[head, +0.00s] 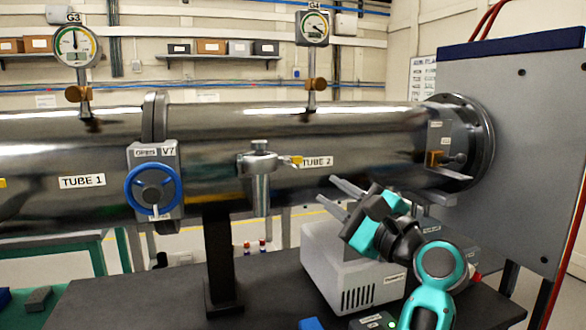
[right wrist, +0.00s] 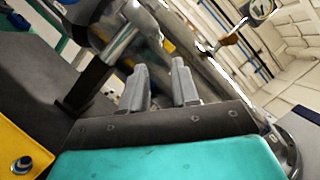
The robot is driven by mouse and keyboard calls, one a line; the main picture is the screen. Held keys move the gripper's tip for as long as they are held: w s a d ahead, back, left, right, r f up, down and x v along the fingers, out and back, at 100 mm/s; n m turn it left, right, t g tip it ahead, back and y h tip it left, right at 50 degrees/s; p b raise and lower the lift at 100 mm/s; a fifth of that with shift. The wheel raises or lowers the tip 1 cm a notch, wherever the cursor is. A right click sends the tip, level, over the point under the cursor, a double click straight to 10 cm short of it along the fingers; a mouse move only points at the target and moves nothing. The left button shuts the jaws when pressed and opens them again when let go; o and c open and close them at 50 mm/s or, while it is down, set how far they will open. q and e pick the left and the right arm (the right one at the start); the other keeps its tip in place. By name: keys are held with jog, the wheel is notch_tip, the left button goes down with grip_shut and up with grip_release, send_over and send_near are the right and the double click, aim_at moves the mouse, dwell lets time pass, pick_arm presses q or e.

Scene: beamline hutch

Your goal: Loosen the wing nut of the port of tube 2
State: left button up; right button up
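Tube 2 (head: 385,150) is the shiny steel tube with the "TUBE 2" label. Its port (head: 261,190) is a grey metal fitting hanging at the tube's front, left of the label. A small brass-coloured piece (head: 297,160) sticks out of the port's right side and looks like the wing nut; its exact shape is too small to tell. My right gripper (head: 338,198) is open and empty, below and right of the port and apart from it. In the right wrist view its two fingers (right wrist: 158,72) are spread with nothing between them. My left gripper is not in view.
Left of the port is valve V7 with a blue handwheel (head: 153,189). Gauge G4 (head: 313,28) stands above tube 2. A grey box (head: 345,265) sits on the dark bench below, near my right arm. A grey panel (head: 520,130) closes off the right.

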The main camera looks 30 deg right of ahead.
aim_at(293, 165)
jog(key=p+x, duration=0.1)
jog(key=x, duration=0.9)
jog(key=shift+w+r, duration=0.1)
jog(key=shift+w, duration=0.3)
jog(key=shift+c, duration=0.4)
grip_shut()
